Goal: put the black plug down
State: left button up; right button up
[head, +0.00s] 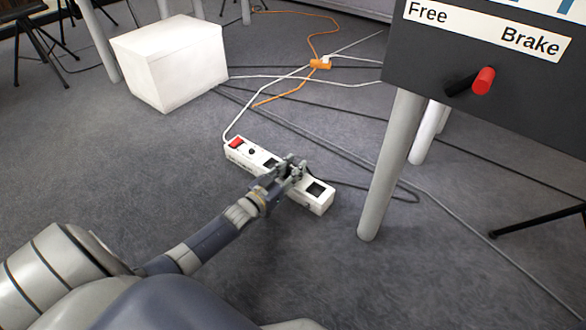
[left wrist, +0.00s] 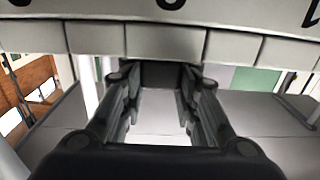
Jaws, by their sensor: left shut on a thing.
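My left gripper (head: 296,166) is over the middle of a white power strip (head: 318,205) on the floor. It is shut on the black plug, which is mostly hidden by the fingers in the head view. In the left wrist view a dark block, taken to be the plug (left wrist: 163,75), sits between the two fingers of the left gripper (left wrist: 163,88). A dark cable (head: 375,190) runs from the gripper area to the right. Whether the plug touches the strip cannot be told. My right gripper is not in view.
The strip has a red switch (head: 235,142) and dark sockets on both sides of the gripper. A white box (head: 170,60) stands at the back left. A grey table leg (head: 385,175) stands to the right. Cables and an orange connector (head: 320,63) lie on the carpet.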

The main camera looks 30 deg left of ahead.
pick_arm(q)
jog(key=o, duration=1.1)
jog(key=shift+f, duration=0.1)
jog(key=shift+s+r+p, duration=0.25)
jog(key=shift+s+p, duration=0.05)
jog(key=shift+p, duration=0.05)
jog(key=shift+s+a+f+p, duration=0.15)
jog(key=shift+s+p, duration=0.9)
jog(key=shift+s, duration=0.85)
jog(key=shift+s+a+r+p, duration=0.15)
jog(key=shift+s+p, duration=0.95)
jog(key=shift+s, duration=0.8)
jog(key=shift+s+a+f+p, duration=0.15)
jog(key=shift+s+p, duration=0.9)
jog(key=shift+s, duration=0.85)
